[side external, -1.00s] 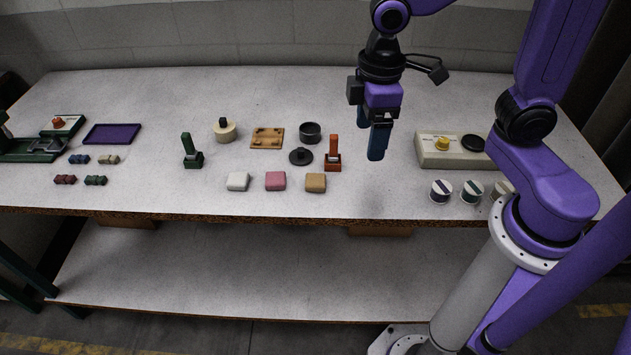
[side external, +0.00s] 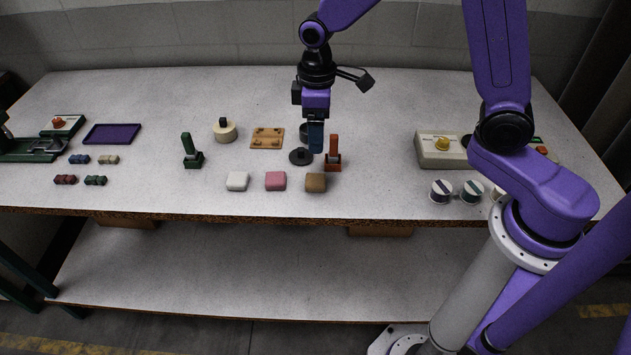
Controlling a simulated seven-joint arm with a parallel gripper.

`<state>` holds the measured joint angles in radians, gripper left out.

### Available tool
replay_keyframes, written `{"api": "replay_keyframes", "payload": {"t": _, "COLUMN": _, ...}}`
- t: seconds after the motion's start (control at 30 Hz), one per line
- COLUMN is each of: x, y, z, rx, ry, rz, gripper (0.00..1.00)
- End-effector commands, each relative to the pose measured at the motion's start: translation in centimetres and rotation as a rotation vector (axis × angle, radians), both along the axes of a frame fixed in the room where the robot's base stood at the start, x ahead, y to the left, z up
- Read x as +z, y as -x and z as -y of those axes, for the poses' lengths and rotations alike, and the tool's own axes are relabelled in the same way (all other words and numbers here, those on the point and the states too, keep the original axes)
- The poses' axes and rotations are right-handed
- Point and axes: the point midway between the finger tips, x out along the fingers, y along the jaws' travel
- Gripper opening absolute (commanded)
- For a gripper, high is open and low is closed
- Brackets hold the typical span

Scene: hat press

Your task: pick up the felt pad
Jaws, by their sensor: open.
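No object is plainly marked as the felt pad. White (side external: 237,181), pink (side external: 275,180) and tan (side external: 315,183) soft-looking blocks lie in a row near the front edge. A flat dark disc with a small knob (side external: 299,157) lies just behind them. I cannot tell from this view which of these is the felt pad. My gripper (side external: 316,150) points down, open and empty, appearing above and behind the tan block, beside the dark disc. It partly hides a dark round dish (side external: 304,130).
An orange upright-handled tool (side external: 334,155) stands close to the gripper's right. A green one (side external: 190,152) stands further left. A wooden board (side external: 267,138), a round wooden block (side external: 225,132) and a beige control box (side external: 437,151) are also on the table (side external: 380,195).

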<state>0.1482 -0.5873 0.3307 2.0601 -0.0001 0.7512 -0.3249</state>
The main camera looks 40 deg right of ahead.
Motion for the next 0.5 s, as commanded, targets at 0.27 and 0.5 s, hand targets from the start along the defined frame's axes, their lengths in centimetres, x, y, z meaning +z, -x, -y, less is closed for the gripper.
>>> {"api": "replay_keyframes", "payload": {"t": 0.27, "x": -5.2, "y": 0.1, "z": 0.1, "rx": -0.001, "ry": 0.002, "rz": -0.005, "gripper": 0.81}}
{"api": "replay_keyframes", "payload": {"t": 0.5, "x": -7.9, "y": 0.1, "z": 0.1, "rx": -0.002, "ry": 0.001, "rz": -0.001, "gripper": 0.81}}
